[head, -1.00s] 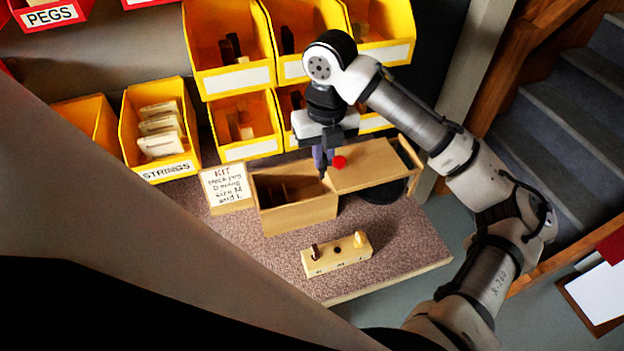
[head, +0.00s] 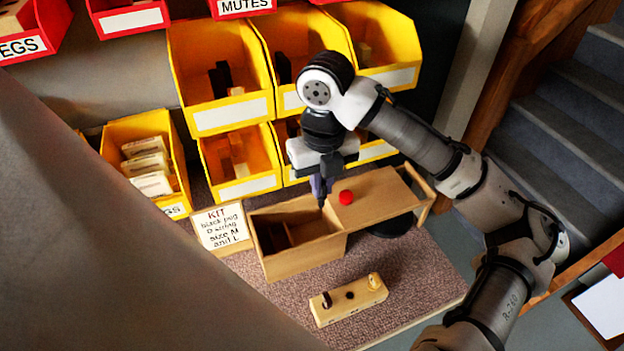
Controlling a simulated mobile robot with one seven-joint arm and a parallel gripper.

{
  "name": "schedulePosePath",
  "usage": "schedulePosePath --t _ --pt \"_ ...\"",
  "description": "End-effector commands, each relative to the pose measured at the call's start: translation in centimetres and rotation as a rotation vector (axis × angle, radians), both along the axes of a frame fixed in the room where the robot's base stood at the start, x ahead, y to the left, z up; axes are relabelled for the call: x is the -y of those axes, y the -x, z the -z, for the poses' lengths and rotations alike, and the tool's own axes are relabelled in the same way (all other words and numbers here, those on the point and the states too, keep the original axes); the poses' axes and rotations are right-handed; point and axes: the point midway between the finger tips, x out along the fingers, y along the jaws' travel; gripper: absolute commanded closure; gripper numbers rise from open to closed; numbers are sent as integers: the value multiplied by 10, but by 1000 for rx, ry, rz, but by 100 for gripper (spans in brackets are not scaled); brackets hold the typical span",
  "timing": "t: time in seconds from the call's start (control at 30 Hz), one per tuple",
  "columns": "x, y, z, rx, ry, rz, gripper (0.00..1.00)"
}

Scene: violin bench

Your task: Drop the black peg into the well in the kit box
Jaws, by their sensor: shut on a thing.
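The kit box (head: 305,262) is a wooden box on the bench. Its left part is open, with dark compartments inside. Its lid (head: 378,200), with a red knob (head: 346,197), covers the right part and extends past it. My gripper (head: 321,188) points down over the open part, close to the lid's left edge. It is shut on a small dark piece, apparently the black peg (head: 321,203), which shows just below the fingertips. Most of the peg is hidden by the fingers. The well's exact place inside the box cannot be made out.
A wooden block (head: 348,300) with a dark peg, a hole and a pale peg stands in front of the box. A kit card (head: 221,228) stands at its left. Yellow bins (head: 232,115) rise behind. Bare bench (head: 425,280) lies at the front right.

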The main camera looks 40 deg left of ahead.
Motion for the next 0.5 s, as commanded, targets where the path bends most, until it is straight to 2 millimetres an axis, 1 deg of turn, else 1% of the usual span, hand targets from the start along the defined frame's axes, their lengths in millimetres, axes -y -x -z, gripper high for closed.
schedulePosePath --t 0.5 --pt "0 0 55 0 0 0 100"
